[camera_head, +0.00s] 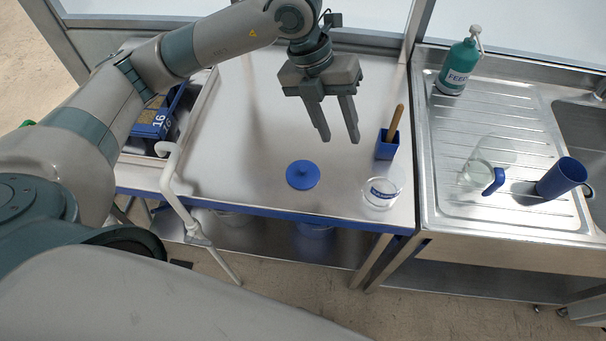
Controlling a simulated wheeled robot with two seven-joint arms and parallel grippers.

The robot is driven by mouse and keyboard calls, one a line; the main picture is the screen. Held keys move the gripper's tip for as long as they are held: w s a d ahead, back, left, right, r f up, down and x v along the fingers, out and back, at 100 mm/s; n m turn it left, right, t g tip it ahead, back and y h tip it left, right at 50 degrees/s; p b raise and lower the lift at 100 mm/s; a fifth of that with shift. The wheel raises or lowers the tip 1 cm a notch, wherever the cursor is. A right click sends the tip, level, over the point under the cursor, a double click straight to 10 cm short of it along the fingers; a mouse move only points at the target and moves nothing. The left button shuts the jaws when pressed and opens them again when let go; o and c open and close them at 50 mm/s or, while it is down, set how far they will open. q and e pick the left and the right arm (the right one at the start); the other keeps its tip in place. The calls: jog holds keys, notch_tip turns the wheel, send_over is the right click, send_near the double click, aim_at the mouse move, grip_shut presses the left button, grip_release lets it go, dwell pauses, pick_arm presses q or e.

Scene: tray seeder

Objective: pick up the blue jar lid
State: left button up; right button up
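The blue jar lid (302,175) is a round disc with a small knob on top. It lies flat on the metal table near the front edge. My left gripper (339,138) is above the table, up and to the right of the lid in the picture, and apart from it. Its two fingers are spread with a gap between them, and nothing is held. My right gripper is not in view.
Right of the lid stand a blue pot with a wooden handle (388,146) and a clear glass dish (380,192). A sink counter (435,222) holds a teal bottle (457,68), a clear jug (482,175) and a blue cup (562,178). A white pipe (170,185) rises at left.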

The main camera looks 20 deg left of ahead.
pick_arm(q)
jog(key=a+r+n+y, duration=0.3)
jog(key=a+n+y, duration=0.1)
jog(key=a, duration=0.2)
jog(key=shift+r+b, duration=0.3)
jog(key=shift+b, duration=0.15)
jog(key=shift+s+f, duration=0.1)
jog(key=p, duration=0.4)
send_near(303, 172)
jog(key=w+f, duration=0.2)
jog(key=shift+f, duration=0.45)
